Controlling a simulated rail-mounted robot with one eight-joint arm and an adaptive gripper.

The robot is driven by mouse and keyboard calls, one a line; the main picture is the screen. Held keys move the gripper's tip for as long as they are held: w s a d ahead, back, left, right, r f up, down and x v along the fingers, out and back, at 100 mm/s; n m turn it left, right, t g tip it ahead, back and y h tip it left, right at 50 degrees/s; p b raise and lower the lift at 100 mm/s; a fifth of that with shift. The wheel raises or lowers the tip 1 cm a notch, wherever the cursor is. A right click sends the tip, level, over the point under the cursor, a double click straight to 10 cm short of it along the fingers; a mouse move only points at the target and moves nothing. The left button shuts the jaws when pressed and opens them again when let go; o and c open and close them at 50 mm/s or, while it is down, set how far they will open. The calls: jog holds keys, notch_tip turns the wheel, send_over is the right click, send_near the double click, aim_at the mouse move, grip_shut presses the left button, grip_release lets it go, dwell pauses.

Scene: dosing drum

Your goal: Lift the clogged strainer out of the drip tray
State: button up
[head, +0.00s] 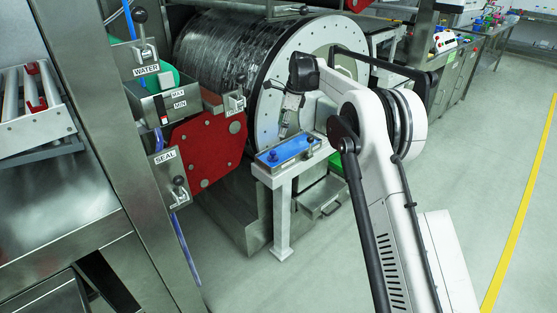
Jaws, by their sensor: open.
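My gripper (285,129) hangs from my arm in front of the pale round end plate of the drum. Its fingers point down, open, with nothing visible between them, above a small blue-topped tray (290,148) on a white stand. A low steel tray (322,199) with a front handle sits below the drum, to the right of the stand and well below my gripper. I cannot tell for sure which of these is the drip tray. No strainer can be made out clearly; my arm and the stand hide part of that area.
The dark drum (228,50) fills the back. A red plate (205,150), a WATER box (160,108) and a SEAL lever box (170,176) are at its left. The white stand (283,215) rises from the floor beside the steel tray. Open floor (490,180) lies to the right.

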aim_at(274, 152)
jog(key=x, duration=0.5)
jog(key=b+x, duration=0.1)
jog(key=x, duration=0.4)
jog(key=b+x, duration=0.1)
jog(key=x, duration=0.4)
jog(key=shift+w+d+f, duration=0.1)
jog(key=shift+w+f, duration=0.1)
jog(key=shift+w, duration=0.1)
jog(key=c, duration=1.3)
